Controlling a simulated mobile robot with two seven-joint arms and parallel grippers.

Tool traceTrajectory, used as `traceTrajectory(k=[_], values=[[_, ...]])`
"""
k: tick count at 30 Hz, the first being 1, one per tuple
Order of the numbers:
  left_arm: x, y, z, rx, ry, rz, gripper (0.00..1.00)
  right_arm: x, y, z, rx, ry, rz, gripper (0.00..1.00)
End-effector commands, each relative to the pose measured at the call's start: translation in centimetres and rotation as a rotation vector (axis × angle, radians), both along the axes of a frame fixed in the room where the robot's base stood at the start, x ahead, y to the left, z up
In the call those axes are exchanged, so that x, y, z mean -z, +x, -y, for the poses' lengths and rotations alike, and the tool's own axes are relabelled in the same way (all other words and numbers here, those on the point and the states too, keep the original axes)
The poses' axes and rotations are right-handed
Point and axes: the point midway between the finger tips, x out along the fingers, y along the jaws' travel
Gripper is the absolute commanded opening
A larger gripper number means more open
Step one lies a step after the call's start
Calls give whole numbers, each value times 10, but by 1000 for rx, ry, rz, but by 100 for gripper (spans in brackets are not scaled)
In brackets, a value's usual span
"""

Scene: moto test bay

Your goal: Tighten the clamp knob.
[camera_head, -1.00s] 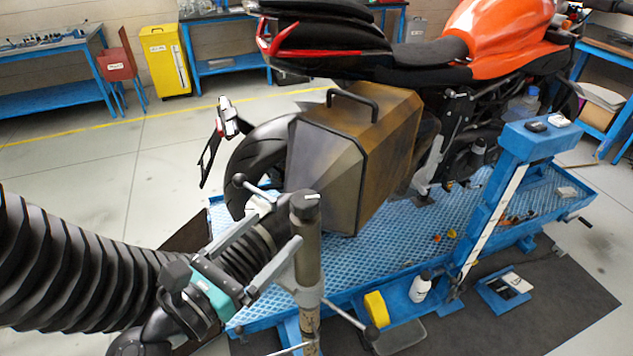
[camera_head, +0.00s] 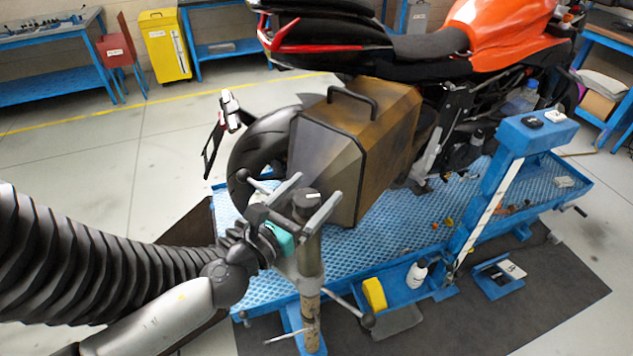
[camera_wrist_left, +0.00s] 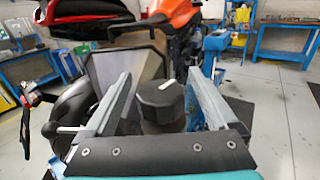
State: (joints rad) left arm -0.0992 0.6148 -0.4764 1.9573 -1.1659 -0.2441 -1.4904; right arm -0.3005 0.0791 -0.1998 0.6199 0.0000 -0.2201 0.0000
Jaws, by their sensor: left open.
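The clamp knob (camera_head: 306,199) is a black, faceted knob with a white mark on top of an upright metal post (camera_head: 309,262). My left gripper (camera_head: 312,193) is open, with one finger on each side of the knob. In the left wrist view the knob (camera_wrist_left: 161,101) stands between the two spread grey fingers of the left gripper (camera_wrist_left: 161,76), with visible gaps at both sides. I cannot tell the fingers' exact height against the knob. My right gripper is out of view.
A motorcycle (camera_head: 425,50) with a brown-grey side case (camera_head: 325,160) stands close behind the post on a blue lift (camera_head: 400,222). Ball-ended levers (camera_head: 367,320) stick out from the post. A yellow block (camera_head: 374,293) and white bottle (camera_head: 418,272) lie at the front.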

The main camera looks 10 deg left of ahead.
Motion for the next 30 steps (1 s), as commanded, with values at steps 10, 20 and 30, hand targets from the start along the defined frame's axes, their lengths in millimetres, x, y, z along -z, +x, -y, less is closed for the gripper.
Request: traceTrajectory(k=[10,20,30], values=[[0,16,6,1,-1,-1,92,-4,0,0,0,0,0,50],[0,16,6,1,0,-1,78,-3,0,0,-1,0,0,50],[0,16,6,1,0,-1,40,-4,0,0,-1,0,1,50]])
